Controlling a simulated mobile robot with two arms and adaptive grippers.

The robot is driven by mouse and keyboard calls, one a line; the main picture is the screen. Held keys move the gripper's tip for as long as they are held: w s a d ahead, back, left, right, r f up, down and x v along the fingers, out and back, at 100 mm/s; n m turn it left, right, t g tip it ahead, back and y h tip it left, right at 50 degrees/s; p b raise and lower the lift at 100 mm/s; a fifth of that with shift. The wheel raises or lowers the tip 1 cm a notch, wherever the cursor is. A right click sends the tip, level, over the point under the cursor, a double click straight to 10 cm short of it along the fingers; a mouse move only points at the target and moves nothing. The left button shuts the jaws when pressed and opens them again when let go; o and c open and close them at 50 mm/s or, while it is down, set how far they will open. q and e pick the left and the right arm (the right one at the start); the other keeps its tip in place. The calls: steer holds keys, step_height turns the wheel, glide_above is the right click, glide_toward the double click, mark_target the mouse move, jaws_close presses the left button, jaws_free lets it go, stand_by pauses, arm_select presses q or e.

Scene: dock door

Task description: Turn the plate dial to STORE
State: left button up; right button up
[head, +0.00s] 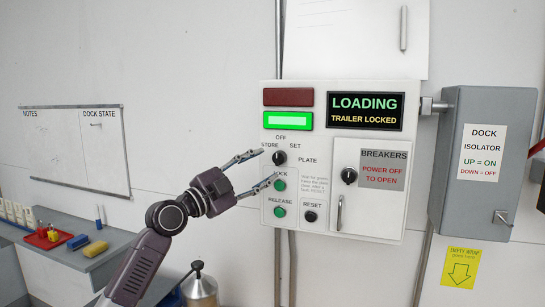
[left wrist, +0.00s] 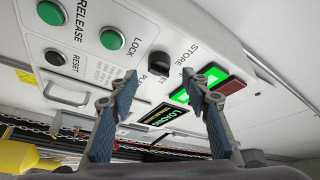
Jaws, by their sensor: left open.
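The plate dial (head: 279,158) is a small black knob on the white control panel, with OFF, STORE and SET labels around its top. It also shows in the left wrist view (left wrist: 158,64), beyond and between the fingertips. Which label it points to is too small to tell. My left gripper (head: 266,166) is open and empty, just left of the dial in the head view, its fingers reaching towards it. In the left wrist view the two fingers (left wrist: 164,78) stand wide apart. I cannot tell whether either finger touches the panel. My right gripper is not in view.
Green LOCK (head: 279,185) and RELEASE (head: 279,212) buttons and a black RESET button (head: 310,216) sit below the dial. The display (head: 364,111) reads LOADING, TRAILER LOCKED; a green lamp (head: 288,121) is lit. A breaker door (head: 368,205) and grey isolator box (head: 484,160) stand right.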

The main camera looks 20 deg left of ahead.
mark_target(276, 159)
arm_select(q)
steer(key=shift+p+x, duration=0.8)
steer(key=shift+x, duration=1.4)
steer(key=shift+c, duration=0.3)
